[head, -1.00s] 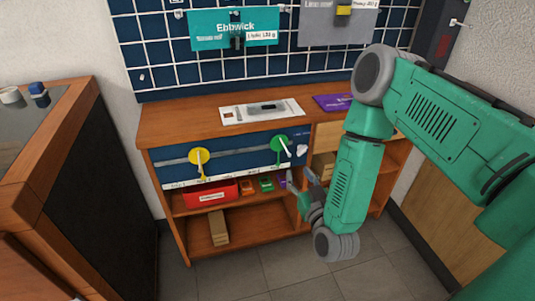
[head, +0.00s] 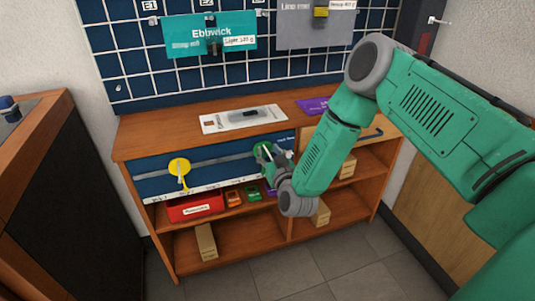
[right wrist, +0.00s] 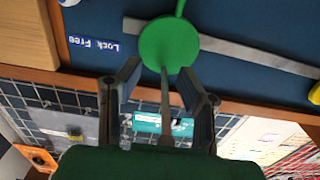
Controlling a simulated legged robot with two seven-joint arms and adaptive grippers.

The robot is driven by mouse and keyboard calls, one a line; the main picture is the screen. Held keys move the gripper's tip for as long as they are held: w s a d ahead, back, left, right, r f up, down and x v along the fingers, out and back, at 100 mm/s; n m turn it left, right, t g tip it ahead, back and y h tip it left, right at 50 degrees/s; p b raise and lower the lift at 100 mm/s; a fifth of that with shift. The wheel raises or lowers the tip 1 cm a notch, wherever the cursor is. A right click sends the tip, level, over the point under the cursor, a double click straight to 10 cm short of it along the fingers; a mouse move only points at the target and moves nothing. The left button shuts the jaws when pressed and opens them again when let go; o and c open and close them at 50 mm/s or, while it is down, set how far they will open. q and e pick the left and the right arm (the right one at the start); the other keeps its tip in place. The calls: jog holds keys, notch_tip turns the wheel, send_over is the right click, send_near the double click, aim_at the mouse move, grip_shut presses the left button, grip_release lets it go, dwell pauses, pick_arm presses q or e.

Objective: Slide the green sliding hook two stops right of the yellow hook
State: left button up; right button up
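The green sliding hook (head: 263,148), a round green disc with a pale peg, sits at the right part of the rail (head: 218,163) on the dark blue panel. The yellow hook (head: 179,170) is to its left on the same rail. My right gripper (head: 268,160) is at the green hook and partly covers it. In the right wrist view, which looks upside down, the green disc (right wrist: 168,45) is just beyond my fingertips. My right gripper (right wrist: 160,70) is open, with the peg (right wrist: 166,100) between its two fingers. The left gripper is out of view.
A white strip of markings (head: 210,187) runs under the panel, too small to read. Below are a red bin (head: 195,207) and small orange and green items. A white card (head: 243,118) lies on the cabinet top. "Lock Free" (right wrist: 95,44) shows beside the green disc.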

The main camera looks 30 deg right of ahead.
jog(key=shift+d, duration=0.1)
jog(key=shift+a, duration=0.2)
jog(key=c, duration=0.4)
jog(key=shift+a+r, duration=0.1)
jog(key=shift+a, duration=0.15)
grip_shut()
jog(key=shift+w+a, duration=0.1)
jog(key=shift+a, duration=0.15)
jog(key=a, duration=0.2)
jog(key=w+a, duration=0.1)
jog(key=a, duration=0.3)
jog(key=shift+w+a, duration=0.3)
jog(key=shift+a, duration=0.1)
jog(key=shift+w+a, duration=0.15)
jog(key=shift+a, duration=0.4)
jog(key=shift+o, duration=1.3)
grip_release()
jog(key=shift+d, duration=0.1)
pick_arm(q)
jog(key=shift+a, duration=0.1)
pick_arm(e)
jog(key=shift+o, duration=0.7)
jog(key=shift+d, duration=0.1)
